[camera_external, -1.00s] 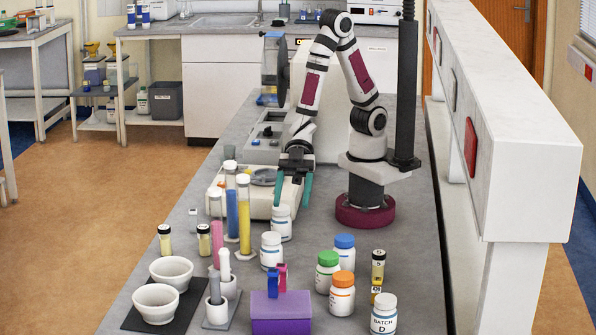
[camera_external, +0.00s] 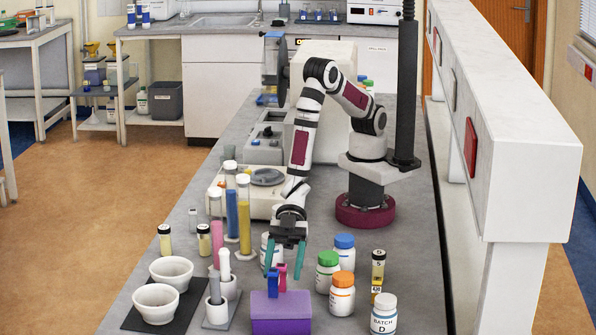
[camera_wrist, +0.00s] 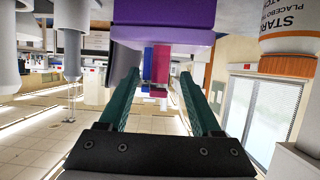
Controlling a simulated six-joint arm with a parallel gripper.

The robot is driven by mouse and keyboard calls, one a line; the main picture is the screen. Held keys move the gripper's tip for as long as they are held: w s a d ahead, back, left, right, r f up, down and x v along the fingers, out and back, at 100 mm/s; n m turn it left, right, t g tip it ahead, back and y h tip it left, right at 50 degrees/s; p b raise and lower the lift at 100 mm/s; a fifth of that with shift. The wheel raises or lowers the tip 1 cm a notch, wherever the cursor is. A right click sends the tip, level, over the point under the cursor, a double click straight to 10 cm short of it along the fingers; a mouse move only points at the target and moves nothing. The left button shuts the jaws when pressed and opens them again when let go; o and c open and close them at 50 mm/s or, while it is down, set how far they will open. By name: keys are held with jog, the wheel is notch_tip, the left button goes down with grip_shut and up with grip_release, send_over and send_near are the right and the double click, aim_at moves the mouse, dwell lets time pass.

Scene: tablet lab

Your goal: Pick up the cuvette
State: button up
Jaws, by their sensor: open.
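A blue cuvette (camera_external: 272,285) and a pink cuvette (camera_external: 282,278) stand upright side by side in a purple block (camera_external: 281,311) at the front of the bench. My gripper (camera_external: 284,262) points down with its teal fingers spread, just above and behind the block. In the wrist view, which is upside down, the purple block (camera_wrist: 165,22) is at the top. The blue cuvette (camera_wrist: 148,62) and pink cuvette (camera_wrist: 161,65) show between the fingers of my gripper (camera_wrist: 157,85). Neither is gripped. Their lower ends are hidden in the block.
Right of the block stand bottles with green (camera_external: 328,258), orange (camera_external: 343,279) and blue lids (camera_external: 344,241), and a white-lidded bottle (camera_external: 384,313). Left are a mortar and pestle (camera_external: 215,308), bowls (camera_external: 156,302) and coloured cylinders (camera_external: 232,215). A white bottle (camera_external: 266,252) is partly behind my gripper.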

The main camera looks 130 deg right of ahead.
grip_shut()
jog(key=shift+r, duration=0.1)
dwell(0.4)
jog(key=w+r+v, duration=0.1)
jog(key=r+v, duration=0.1)
jog(key=v, duration=1.3)
send_over(295, 294)
notch_tip(295, 294, down, 8)
jog(key=shift+w+r, duration=0.1)
